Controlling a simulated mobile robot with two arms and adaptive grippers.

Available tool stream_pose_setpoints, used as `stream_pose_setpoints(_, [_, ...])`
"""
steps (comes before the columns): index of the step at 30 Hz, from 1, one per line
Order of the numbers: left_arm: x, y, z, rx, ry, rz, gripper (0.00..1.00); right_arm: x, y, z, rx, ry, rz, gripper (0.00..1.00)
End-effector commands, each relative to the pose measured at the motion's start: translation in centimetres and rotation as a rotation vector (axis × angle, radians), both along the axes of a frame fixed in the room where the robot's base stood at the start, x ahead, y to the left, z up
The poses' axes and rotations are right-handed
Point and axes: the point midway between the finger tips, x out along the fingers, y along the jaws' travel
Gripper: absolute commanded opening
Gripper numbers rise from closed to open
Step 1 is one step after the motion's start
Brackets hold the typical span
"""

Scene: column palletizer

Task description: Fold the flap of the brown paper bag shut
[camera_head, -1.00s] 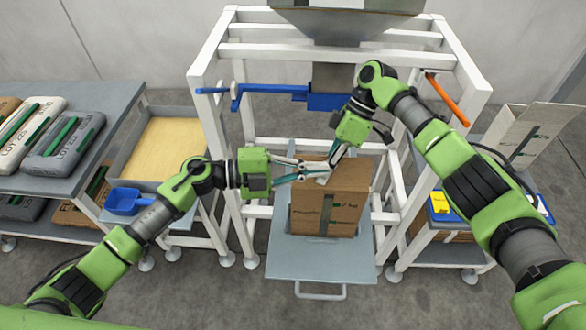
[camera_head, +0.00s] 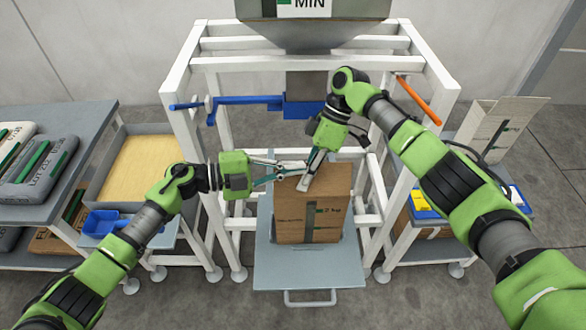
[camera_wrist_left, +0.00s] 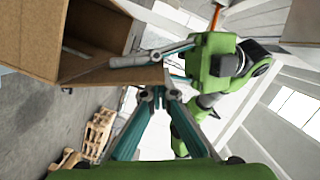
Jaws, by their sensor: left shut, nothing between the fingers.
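The brown paper bag (camera_head: 290,226) stands upright on a grey platform, with a dark label stripe on its front. In the left wrist view the bag (camera_wrist_left: 30,40) has an open mouth with a dark interior. I cannot clearly tell the flap from the rim. My left gripper (camera_head: 300,167) is shut and empty at the bag's top left; its teal fingers (camera_wrist_left: 158,92) are just beside the bag's edge. My right gripper (camera_head: 303,186) points down at the bag's top, close to the left fingertips. Its grey finger lies along the bag's mouth edge; whether it is open is unclear.
A white frame (camera_head: 180,130) surrounds the platform (camera_head: 265,272), with a blue bar (camera_head: 240,101) and an orange handle (camera_head: 418,100) on it. A rack with filled sacks (camera_head: 40,165) stands left. A cart with an upright open carton (camera_head: 490,130) stands right.

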Motion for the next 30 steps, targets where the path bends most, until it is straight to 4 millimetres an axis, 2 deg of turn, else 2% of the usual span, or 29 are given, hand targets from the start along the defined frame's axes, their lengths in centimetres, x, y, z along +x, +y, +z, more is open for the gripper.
stream_pose_setpoints(1, [0.7, 0.3, -0.3, 0.006, 0.009, 0.017, 0.00, -0.3, 0.2, 0.1, 0.003, 0.008, 0.009, 0.00])
stream_pose_setpoints(8, [0.8, 0.4, -0.6, 0.010, 0.010, 0.024, 0.00, -0.5, 0.4, 0.1, 0.005, 0.012, 0.016, 0.00])
stream_pose_setpoints(9, [0.8, 0.5, -0.6, 0.010, 0.010, 0.024, 0.00, -0.5, 0.5, 0.1, 0.006, 0.012, 0.017, 0.12])
stream_pose_setpoints(10, [0.8, 0.5, -0.6, 0.011, 0.010, 0.023, 0.00, -0.6, 0.5, 0.1, 0.006, 0.013, 0.017, 0.19])
stream_pose_setpoints(23, [0.6, 0.3, -0.4, 0.007, 0.009, 0.016, 0.00, -0.3, 0.2, 0.2, 0.003, 0.007, 0.010, 0.19])
stream_pose_setpoints(26, [0.6, 0.3, -0.4, 0.006, 0.009, 0.015, 0.00, 0.0, 0.0, 0.7, 0.003, 0.007, 0.009, 0.19])
stream_pose_setpoints(30, [0.5, 0.2, -0.3, 0.006, 0.009, 0.014, 0.00, 0.7, -0.7, 2.4, 0.005, 0.006, 0.009, 0.19])
